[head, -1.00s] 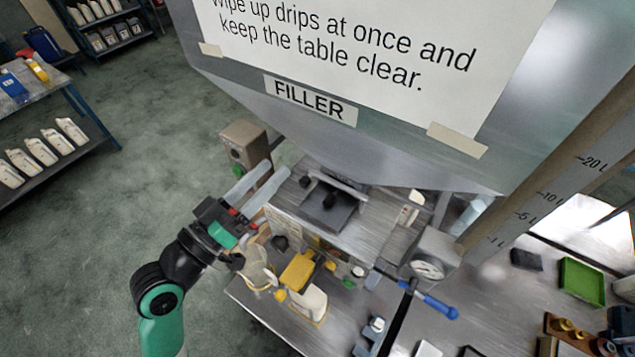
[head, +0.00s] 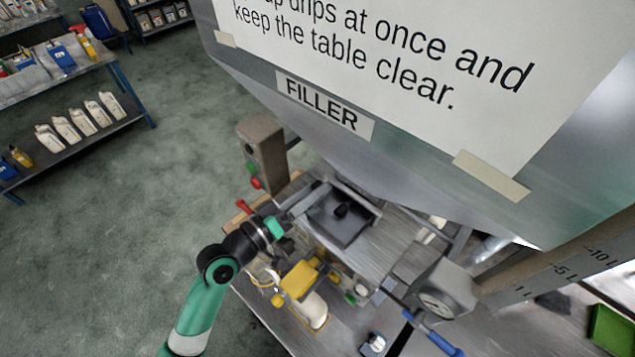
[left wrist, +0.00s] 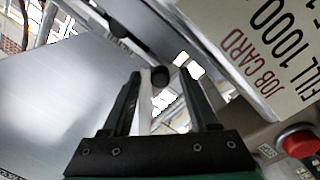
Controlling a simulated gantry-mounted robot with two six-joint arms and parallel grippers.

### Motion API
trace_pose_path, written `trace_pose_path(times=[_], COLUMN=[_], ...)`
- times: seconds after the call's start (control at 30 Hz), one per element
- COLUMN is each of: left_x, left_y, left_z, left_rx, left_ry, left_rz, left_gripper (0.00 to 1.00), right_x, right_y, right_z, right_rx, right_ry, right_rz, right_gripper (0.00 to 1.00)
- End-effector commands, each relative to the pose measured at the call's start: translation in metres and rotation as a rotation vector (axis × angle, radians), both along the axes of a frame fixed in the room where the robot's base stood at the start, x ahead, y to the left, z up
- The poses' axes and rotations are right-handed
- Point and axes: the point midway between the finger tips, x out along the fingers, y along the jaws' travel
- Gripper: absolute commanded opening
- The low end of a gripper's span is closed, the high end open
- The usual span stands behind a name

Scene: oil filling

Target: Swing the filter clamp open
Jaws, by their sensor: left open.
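Under the filler hopper, a dark square plate with a round black knob (head: 341,211) sits on a metal deck; I take it to be the filter clamp, and I cannot make out its hinge. My left gripper (head: 310,198) reaches in from the left, at the plate's left side. In the left wrist view my left gripper (left wrist: 162,78) is open, and a round black knob (left wrist: 160,76) shows between its fingertips. I cannot tell whether the fingers touch it. My right gripper is not in view.
The hopper (head: 380,140) overhangs the deck closely. A control box (head: 262,150) with green and red buttons stands left of the deck.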

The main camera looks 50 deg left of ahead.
Motion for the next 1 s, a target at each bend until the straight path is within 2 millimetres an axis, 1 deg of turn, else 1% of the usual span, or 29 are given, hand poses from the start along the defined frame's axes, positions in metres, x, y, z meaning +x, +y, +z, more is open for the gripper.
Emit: trace_pose_path(times=[0.03, 0.13, 0.23, 0.43, 0.57, 0.6, 0.67, 0.7, 0.77, 1.0], left_x=[0.008, 0.017, 0.021, 0.021, 0.020, 0.020, 0.020, 0.020, 0.020, 0.020], left_y=[0.000, 0.000, 0.000, 0.000, 0.000, 0.000, 0.000, 0.000, 0.000, 0.000], left_z=[0.001, 0.000, 0.000, 0.000, 0.000, 0.000, 0.000, 0.000, 0.000, 0.000], left_rx=[0.001, -0.001, 0.000, 0.000, 0.000, 0.000, 0.000, 0.000, 0.000, 0.000], left_ry=[-0.001, 0.000, 0.000, 0.001, 0.001, 0.001, 0.000, 0.000, 0.000, 0.000], left_rz=[-0.001, -0.001, 0.000, 0.001, 0.001, 0.001, 0.000, 0.000, 0.000, 0.000], left_gripper=[0.60, 0.60, 0.60, 0.60, 0.36, 0.29, 0.18, 0.11, 0.00, 0.00], right_x=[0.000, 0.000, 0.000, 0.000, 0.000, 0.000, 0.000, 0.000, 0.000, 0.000], right_y=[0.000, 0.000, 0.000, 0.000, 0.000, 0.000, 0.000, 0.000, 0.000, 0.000], right_z=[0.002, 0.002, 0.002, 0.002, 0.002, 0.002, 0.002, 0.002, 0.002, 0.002], right_rx=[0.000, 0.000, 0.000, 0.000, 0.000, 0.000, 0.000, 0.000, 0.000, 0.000], right_ry=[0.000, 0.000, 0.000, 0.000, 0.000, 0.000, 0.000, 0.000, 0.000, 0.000], right_rz=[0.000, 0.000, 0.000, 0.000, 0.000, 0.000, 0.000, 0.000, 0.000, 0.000], right_gripper=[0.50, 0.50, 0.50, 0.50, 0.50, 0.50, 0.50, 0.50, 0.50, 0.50])
